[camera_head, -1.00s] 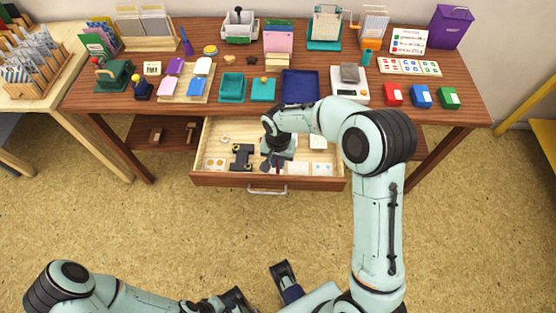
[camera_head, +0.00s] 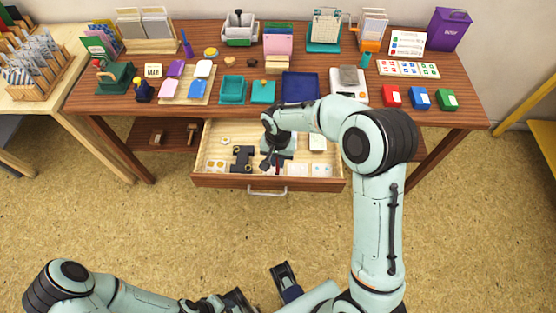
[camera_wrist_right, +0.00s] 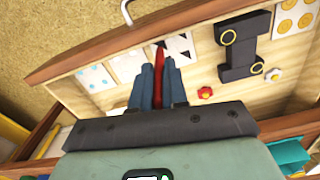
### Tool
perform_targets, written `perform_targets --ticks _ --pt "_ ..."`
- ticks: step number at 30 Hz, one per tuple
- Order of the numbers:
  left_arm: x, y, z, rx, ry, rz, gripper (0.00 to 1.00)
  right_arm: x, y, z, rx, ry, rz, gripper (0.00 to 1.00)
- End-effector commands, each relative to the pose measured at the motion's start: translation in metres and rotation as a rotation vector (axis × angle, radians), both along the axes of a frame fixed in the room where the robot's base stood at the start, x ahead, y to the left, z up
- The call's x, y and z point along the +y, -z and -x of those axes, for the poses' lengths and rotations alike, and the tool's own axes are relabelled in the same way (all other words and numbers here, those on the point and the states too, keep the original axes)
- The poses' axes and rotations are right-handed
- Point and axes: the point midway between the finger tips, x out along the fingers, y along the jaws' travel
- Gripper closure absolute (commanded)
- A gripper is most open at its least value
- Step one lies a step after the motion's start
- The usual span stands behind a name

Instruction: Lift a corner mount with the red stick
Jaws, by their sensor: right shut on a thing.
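My right gripper (camera_head: 271,163) is low in the open drawer. In the right wrist view its two blue fingers (camera_wrist_right: 159,70) are shut on the red stick (camera_wrist_right: 159,58), which points away from the wrist. The stick's tip is beside a white card bearing black triangular corner mounts (camera_wrist_right: 182,45). I cannot tell whether the tip touches a mount. The gripper body hides the back of the stick. My left arm lies along the bottom edge of the head view, far from the drawer; the state of its gripper (camera_head: 238,300) is unclear.
The drawer (camera_head: 225,181) also holds a black tool (camera_wrist_right: 240,45), white cards (camera_wrist_right: 95,77) and a small red flower-shaped piece (camera_wrist_right: 205,93). The wooden desk (camera_head: 130,88) above is crowded with inkpads, trays and boxes. The floor in front is clear.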

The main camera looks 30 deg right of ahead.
Motion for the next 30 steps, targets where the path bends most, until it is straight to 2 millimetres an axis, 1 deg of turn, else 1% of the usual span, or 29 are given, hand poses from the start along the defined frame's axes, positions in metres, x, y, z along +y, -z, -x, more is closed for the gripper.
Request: perform_targets --ticks 1,18,30 --pt "0.000 -0.005 -0.001 -0.002 0.000 0.000 0.57 0.000 -0.007 0.000 -0.001 0.000 0.000 1.00" --pt "0.000 -0.034 -0.010 -0.012 0.000 0.000 0.57 0.000 -0.051 -0.001 -0.002 -0.001 0.001 1.00" --pt "0.000 -0.034 -0.010 -0.012 0.000 0.000 0.57 0.000 -0.050 0.000 0.000 -0.001 0.000 1.00"
